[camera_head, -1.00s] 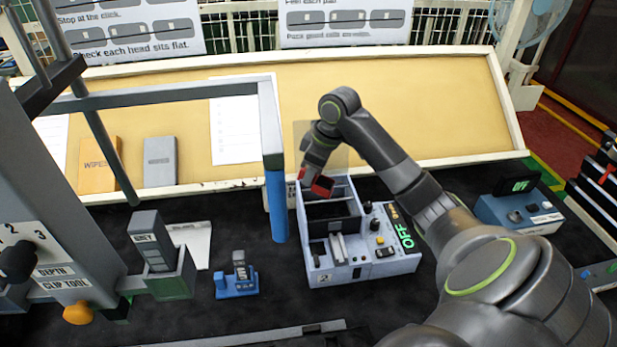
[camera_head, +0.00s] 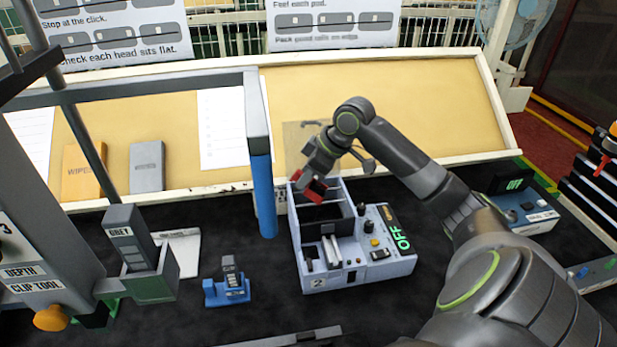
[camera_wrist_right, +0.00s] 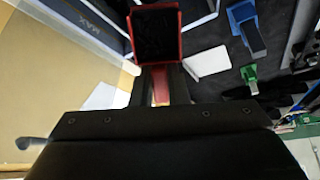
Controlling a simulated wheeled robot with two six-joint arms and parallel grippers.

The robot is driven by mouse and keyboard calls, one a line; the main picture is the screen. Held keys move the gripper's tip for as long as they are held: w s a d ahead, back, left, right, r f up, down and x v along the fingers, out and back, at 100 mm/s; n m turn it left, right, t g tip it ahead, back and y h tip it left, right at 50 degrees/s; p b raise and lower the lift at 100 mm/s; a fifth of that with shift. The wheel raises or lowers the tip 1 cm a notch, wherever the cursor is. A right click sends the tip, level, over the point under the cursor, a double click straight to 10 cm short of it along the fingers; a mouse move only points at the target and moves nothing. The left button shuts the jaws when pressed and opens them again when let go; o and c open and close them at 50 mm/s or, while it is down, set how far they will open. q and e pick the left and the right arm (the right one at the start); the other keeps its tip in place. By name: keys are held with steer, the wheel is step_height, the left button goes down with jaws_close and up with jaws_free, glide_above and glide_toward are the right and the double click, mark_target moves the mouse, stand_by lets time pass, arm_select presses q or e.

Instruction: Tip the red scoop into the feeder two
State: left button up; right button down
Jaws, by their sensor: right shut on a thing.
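The red scoop (camera_head: 313,188) is over the back left part of feeder two (camera_head: 318,285), a light grey box marked 2 with open compartments and a green OFF display. My right gripper (camera_head: 318,168) is shut on the scoop from above. In the right wrist view the scoop (camera_wrist_right: 155,35) shows between the fingers, with a red rim and a dark inside. I cannot tell whether that dark is its contents. In the head view the scoop looks tilted and hides part of the compartment below. My left gripper is not in view.
A blue pole (camera_head: 261,195) stands close to the feeder's left. A small blue holder (camera_head: 227,288) and the grey clip tool (camera_head: 30,230) are further left. Another OFF unit (camera_head: 525,212) stands to the right. A sloping tan board (camera_head: 380,105) is behind.

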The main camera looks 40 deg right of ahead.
steer(key=shift+s+d+r+t+y+p, duration=0.3)
steer(key=shift+t+p, duration=0.1)
steer(key=shift+p, duration=0.1)
steer(key=shift+s+t, duration=0.2)
steer(key=shift+t, duration=0.2)
steer(key=shift+w, duration=0.15)
steer(key=shift+s+d+r+t+y+p, duration=0.2)
steer(key=shift+s+t+y+p, duration=0.15)
steer(key=shift+t+y+p, duration=0.3)
steer(key=shift+s+d+r, duration=0.1)
steer(key=shift+s, duration=0.1)
steer(key=shift+w, duration=0.1)
stand_by(0.3)
